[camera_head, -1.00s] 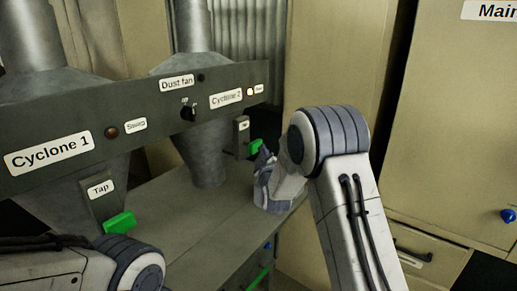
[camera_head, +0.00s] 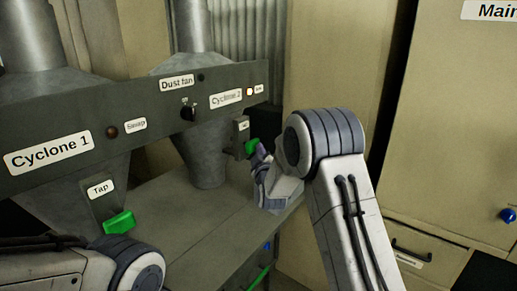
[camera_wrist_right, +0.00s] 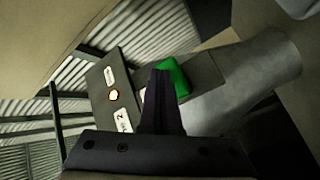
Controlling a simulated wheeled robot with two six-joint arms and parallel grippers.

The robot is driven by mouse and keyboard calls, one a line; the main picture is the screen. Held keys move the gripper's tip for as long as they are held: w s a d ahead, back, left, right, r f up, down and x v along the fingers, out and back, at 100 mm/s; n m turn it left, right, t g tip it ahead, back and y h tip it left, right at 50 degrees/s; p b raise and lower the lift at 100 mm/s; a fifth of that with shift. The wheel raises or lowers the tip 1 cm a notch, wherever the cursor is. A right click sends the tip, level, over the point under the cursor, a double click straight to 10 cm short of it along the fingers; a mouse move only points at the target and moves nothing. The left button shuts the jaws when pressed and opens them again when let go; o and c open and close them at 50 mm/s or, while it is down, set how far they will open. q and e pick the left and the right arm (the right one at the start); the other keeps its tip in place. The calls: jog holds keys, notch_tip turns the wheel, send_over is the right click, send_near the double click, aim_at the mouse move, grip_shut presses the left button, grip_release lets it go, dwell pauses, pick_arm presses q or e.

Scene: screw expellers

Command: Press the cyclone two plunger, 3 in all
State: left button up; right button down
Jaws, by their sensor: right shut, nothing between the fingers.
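The green cyclone two plunger (camera_head: 252,146) sticks out beside the small label plate (camera_head: 241,130) under the Cyclone 2 label (camera_head: 226,99). It also shows in the right wrist view (camera_wrist_right: 180,80), partly behind my fingers. My right gripper (camera_head: 261,156) is shut and empty, with its fingertips at the plunger. They look to be touching it or very close; I cannot tell which. The shut fingers also show in the right wrist view (camera_wrist_right: 161,80). My left arm shows at the lower left of the head view, but its gripper is out of view.
A pale lamp (camera_head: 250,92) looks lit beside the Cyclone 2 label. Another green block (camera_head: 119,222) sits by the Tap label under Cyclone 1. A dark knob (camera_head: 188,113) is on the panel. Cabinets (camera_head: 455,130) stand at the right.

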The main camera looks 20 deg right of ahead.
jog(key=shift+w+a, duration=0.2)
dwell(0.3)
jog(key=shift+s+d+b, duration=0.8)
jog(key=shift+s+d, duration=0.15)
jog(key=shift+s, duration=0.3)
jog(key=s+d+b, duration=0.1)
jog(key=s, duration=0.1)
jog(key=s+d+b, duration=0.1)
jog(key=s+d, duration=0.1)
dwell(0.8)
